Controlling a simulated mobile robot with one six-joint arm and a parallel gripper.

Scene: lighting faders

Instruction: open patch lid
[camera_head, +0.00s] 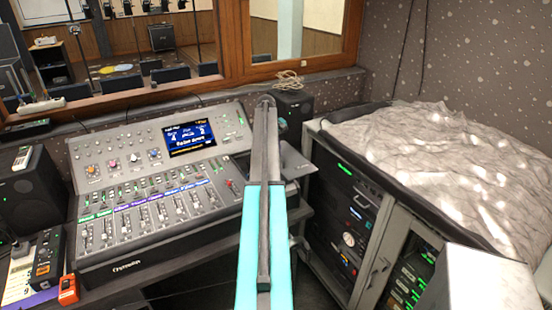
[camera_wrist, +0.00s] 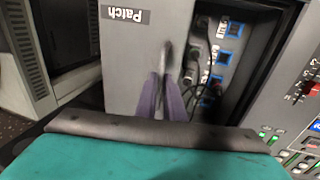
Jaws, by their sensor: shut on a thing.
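The patch lid (camera_wrist: 130,50) is a grey panel with a black "Patch" label, which reads upside down in the wrist view. Beside it an opening shows blue sockets (camera_wrist: 223,57) and dark cables, so the compartment is at least partly uncovered. My gripper (camera_wrist: 164,85) is at the lid's edge by the opening, its two fingers close together on a small dark handle (camera_wrist: 168,50). The fingers hide most of the handle. In the head view, my teal arm crosses the console's right end. A grey panel (camera_head: 289,160) shows right of the arm there; the fingers are not clear.
The mixing console (camera_head: 150,200) with faders and a lit screen (camera_head: 188,138) is left of my arm. A wood-framed window (camera_head: 290,35) is behind. Room beside my arm is narrow.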

